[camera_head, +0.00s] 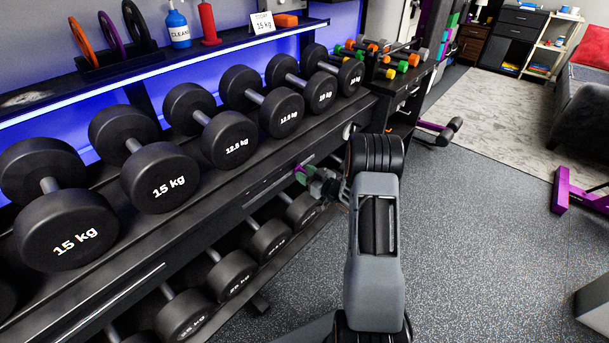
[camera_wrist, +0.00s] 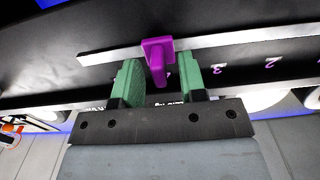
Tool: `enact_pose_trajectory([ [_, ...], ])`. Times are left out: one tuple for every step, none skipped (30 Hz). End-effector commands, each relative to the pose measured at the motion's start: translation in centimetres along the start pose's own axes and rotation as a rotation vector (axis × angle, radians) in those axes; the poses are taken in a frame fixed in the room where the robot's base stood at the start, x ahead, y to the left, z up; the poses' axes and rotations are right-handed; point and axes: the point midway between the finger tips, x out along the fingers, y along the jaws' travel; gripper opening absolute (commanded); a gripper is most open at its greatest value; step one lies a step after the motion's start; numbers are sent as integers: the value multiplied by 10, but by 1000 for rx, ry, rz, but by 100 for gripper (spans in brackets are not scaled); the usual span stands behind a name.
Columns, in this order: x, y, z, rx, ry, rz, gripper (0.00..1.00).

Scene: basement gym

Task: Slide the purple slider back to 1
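The purple slider (camera_wrist: 157,55) sits on a pale rail (camera_wrist: 225,44) in the wrist view. My gripper (camera_wrist: 161,72) has two green fingers, one on each side of the slider. The fingers are apart, and a gap shows between the slider and each of them. Purple digits 2 (camera_wrist: 270,63) and 3 (camera_wrist: 218,69) appear upside down to the right of the slider. Another mark just below the slider is partly hidden. The 1 is not visible. In the head view my gripper (camera_head: 306,177) is at the front edge of the dumbbell rack, and the slider is hardly visible there.
The rack (camera_head: 200,180) holds black dumbbells above and below the rail; a 15 kg dumbbell (camera_head: 160,175) stands on the upper tier. A shelf (camera_head: 60,104) above carries a blue bottle (camera_head: 179,27) and a sign (camera_head: 262,23).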

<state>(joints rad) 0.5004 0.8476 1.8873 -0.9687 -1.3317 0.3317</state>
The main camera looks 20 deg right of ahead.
Motion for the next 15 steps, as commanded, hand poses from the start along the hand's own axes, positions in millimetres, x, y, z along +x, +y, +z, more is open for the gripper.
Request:
enact_pose_trajectory([
  [1,0,0,0,0,0,38],
  [2,0,0,0,0,0,38],
  [2,0,0,1,0,0,38],
  [2,0,0,1,0,0,38],
  [2,0,0,1,0,0,38],
  [2,0,0,1,0,0,38],
  [2,0,0,1,0,0,38],
  [2,0,0,1,0,0,38],
  [2,0,0,1,0,0,38],
  [2,0,0,1,0,0,36],
  [2,0,0,1,0,0,34],
  [2,0,0,1,0,0,30],
  [2,0,0,1,0,0,27],
  [2,0,0,0,0,0,24],
  [2,0,0,0,0,0,20],
])
